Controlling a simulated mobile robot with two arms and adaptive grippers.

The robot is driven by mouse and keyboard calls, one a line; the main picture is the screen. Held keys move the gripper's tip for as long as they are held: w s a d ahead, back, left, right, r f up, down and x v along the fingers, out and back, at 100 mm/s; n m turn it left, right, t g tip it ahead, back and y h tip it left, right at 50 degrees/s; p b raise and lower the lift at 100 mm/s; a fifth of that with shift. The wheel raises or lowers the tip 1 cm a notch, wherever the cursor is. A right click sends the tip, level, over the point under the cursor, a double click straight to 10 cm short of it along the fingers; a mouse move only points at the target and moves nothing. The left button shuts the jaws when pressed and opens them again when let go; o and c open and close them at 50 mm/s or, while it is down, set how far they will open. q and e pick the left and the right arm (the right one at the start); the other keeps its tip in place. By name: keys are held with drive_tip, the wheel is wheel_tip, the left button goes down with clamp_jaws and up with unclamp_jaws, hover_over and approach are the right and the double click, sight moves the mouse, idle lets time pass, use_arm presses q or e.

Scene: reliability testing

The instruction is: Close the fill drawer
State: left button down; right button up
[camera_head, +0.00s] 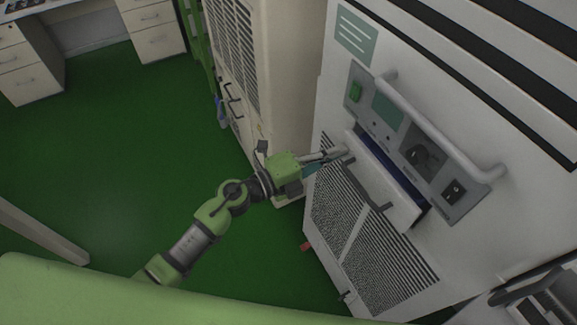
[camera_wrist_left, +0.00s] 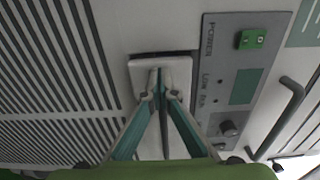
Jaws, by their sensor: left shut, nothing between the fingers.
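In the left wrist view the fingertips (camera_wrist_left: 160,88) are in front of the drawer's pale end (camera_wrist_left: 145,66). I cannot tell whether they touch it. My right gripper is not in view.
Slotted vents (camera_head: 370,265) lie below. A beige cabinet (camera_head: 290,60) stands close on the left. Green floor (camera_head: 110,160) is open further left.

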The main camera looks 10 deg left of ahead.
use_arm(q)
drive_tip(key=shift+x, duration=1.45)
drive_tip(key=shift+r, duration=0.1)
